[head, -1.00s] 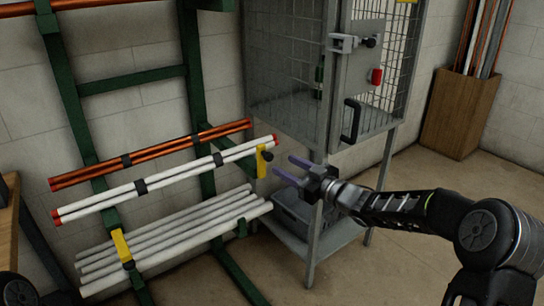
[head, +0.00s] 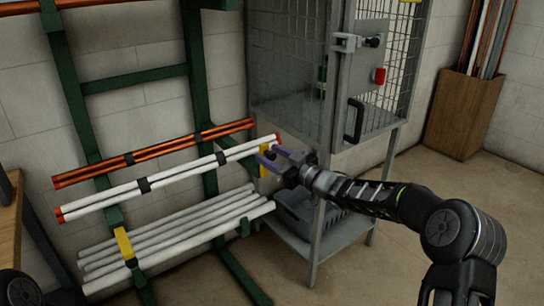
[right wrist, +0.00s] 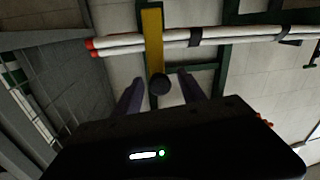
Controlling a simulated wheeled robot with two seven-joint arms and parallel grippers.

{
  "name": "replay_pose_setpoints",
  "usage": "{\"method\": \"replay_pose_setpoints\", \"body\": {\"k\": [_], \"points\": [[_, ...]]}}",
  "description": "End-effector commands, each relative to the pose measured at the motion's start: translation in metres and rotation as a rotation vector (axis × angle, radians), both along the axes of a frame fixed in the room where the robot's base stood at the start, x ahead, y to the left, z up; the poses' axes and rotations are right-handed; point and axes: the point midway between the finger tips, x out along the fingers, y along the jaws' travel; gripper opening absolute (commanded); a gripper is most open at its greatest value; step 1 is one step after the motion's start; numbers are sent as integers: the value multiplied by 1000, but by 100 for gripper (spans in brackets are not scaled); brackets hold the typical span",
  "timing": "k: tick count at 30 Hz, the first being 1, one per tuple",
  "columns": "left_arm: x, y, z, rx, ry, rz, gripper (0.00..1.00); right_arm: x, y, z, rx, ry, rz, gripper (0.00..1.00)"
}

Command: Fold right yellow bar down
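The right yellow bar (head: 264,162) stands upright at the right end of the white pipes on the green rack. In the right wrist view the yellow bar (right wrist: 152,38) runs in front of the white pipes, with a dark round knob (right wrist: 159,84) at its near end. My right gripper (head: 270,154) is open, its two purple fingers at the bar. In the right wrist view the fingers (right wrist: 160,88) lie on either side of the knob, with gaps visible. The left yellow bar (head: 124,244) is on the lower left of the rack. My left gripper is not in view.
Red-capped white pipes (head: 180,176) and copper pipes (head: 150,153) lie on the rack (head: 197,100), above loose white pipes (head: 175,240). A wire cage cabinet (head: 285,60) on legs stands close behind my right gripper. A grey crate (head: 297,212) sits beneath it.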

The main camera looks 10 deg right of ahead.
Motion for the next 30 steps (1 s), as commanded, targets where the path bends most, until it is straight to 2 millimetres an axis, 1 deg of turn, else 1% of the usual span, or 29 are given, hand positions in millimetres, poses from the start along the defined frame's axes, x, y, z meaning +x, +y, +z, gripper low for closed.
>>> {"method": "replay_pose_setpoints", "body": {"k": [1,2,17,18,30], "points": [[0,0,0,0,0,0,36,0,0,0,0,0,0,44],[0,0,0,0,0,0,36,0,0,0,0,0,0,42],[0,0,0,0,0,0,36,-1,1,0,0,0,2,1],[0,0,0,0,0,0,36,-1,1,0,0,0,3,0],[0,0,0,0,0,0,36,-1,3,-1,0,0,6,0]]}}
